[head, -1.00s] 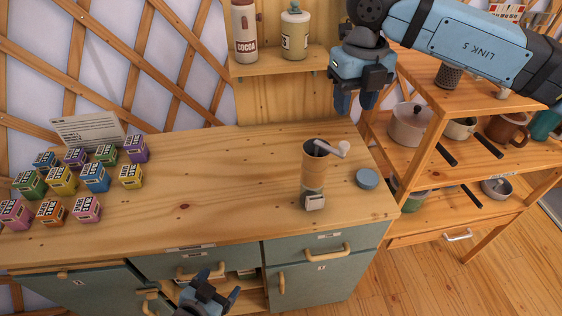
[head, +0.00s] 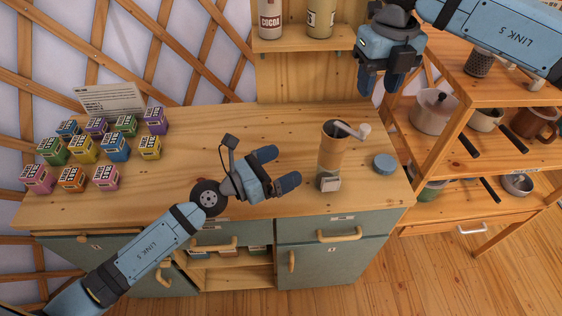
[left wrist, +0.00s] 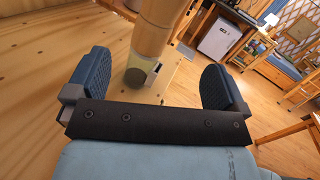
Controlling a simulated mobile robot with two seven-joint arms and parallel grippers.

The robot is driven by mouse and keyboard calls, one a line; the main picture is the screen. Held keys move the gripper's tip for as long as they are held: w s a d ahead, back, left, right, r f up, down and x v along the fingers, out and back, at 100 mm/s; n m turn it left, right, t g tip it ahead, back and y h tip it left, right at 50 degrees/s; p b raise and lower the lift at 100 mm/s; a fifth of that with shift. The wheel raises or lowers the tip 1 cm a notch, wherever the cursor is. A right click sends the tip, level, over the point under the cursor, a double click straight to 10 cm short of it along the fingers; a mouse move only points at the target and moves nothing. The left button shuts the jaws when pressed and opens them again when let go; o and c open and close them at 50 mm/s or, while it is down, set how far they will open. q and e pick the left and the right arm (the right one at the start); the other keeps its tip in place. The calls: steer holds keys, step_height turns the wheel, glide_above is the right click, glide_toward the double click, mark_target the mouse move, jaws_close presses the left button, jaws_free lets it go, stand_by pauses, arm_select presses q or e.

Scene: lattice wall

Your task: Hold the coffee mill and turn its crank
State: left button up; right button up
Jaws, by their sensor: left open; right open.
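The coffee mill (head: 331,154) stands upright near the right end of the wooden counter. It has a wooden body, a glass lower part with a small label, and a crank (head: 352,131) on top whose pale knob points right. My left gripper (head: 284,168) is open and empty, just left of the mill, its fingers pointing toward it. In the left wrist view the mill's lower body (left wrist: 146,58) shows ahead between the open fingers (left wrist: 160,85), its top out of frame. My right gripper (head: 379,84) is open and empty, above and right of the mill, fingers pointing down.
A blue-grey round lid (head: 384,164) lies right of the mill. Several small coloured boxes (head: 85,150) and a white card (head: 108,99) stand at the counter's left. A shelf with a cocoa bottle (head: 270,18) is behind. A rack with pots (head: 434,110) stands right.

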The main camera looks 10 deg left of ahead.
mark_target(334, 142)
arm_select(q)
steer(key=w+d, duration=0.3)
steer(key=w+d+m, duration=0.1)
steer(key=w+d, duration=0.2)
steer(key=d, duration=0.1)
steer(key=w+d+m, duration=0.1)
steer(key=w+d, duration=0.2)
steer(key=shift+w+d+r+g, duration=0.1)
steer(key=shift+w+d+g, duration=0.2)
steer(key=shift+d, duration=0.05)
steer(key=c, duration=1)
stand_by(0.5)
